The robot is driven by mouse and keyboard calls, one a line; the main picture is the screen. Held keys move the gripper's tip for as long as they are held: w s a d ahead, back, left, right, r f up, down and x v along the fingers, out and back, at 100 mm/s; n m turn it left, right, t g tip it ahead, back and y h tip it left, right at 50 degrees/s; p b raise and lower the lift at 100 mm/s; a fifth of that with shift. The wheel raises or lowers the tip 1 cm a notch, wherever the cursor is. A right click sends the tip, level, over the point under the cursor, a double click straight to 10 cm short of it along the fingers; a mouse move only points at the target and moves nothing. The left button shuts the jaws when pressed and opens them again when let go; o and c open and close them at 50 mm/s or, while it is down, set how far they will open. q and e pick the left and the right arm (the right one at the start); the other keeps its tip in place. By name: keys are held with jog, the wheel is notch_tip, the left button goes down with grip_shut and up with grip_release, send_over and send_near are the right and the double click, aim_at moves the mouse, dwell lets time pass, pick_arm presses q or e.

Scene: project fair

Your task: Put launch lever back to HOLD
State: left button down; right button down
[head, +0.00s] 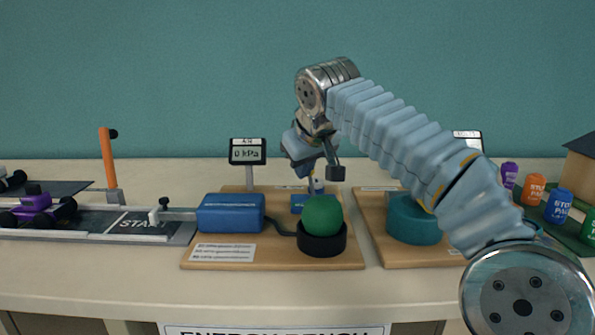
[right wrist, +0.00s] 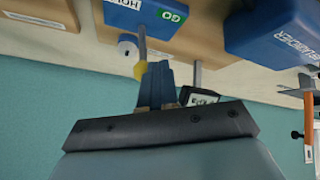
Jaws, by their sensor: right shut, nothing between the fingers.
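The launch lever's blue box (right wrist: 148,12) shows in the right wrist view, with a white HOLD label partly cut off and a green GO label. A thin grey lever (right wrist: 142,40) with a yellow tip stands out from it. My right gripper (right wrist: 157,78) is shut and empty, its fingertips close to the yellow tip; I cannot tell whether they touch. In the head view the right gripper (head: 314,170) hangs over the small blue box (head: 299,203), behind the green ball, and hides much of the lever. The lever's exact setting is unclear. My left gripper is not in view.
A green ball (head: 322,215) sits in a black cup in front of the lever box. A blue block (head: 231,213) and a gauge reading 0 kPa (head: 248,151) stand to the left. A teal cylinder (head: 414,220) stands right, beyond it several coloured cans.

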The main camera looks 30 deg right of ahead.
aim_at(311, 176)
jog(key=s+d+t+y+b, duration=0.1)
jog(key=d+m+t+y+b, duration=0.1)
jog(key=d, duration=0.1)
jog(key=shift+s+m+y, duration=0.3)
jog(key=shift+s+y, duration=0.1)
jog(key=shift+a+r, duration=0.1)
jog(key=shift+a, duration=0.05)
jog(key=shift+w+a+f, duration=0.4)
jog(key=shift+a+f, duration=0.05)
jog(key=shift+a, duration=0.15)
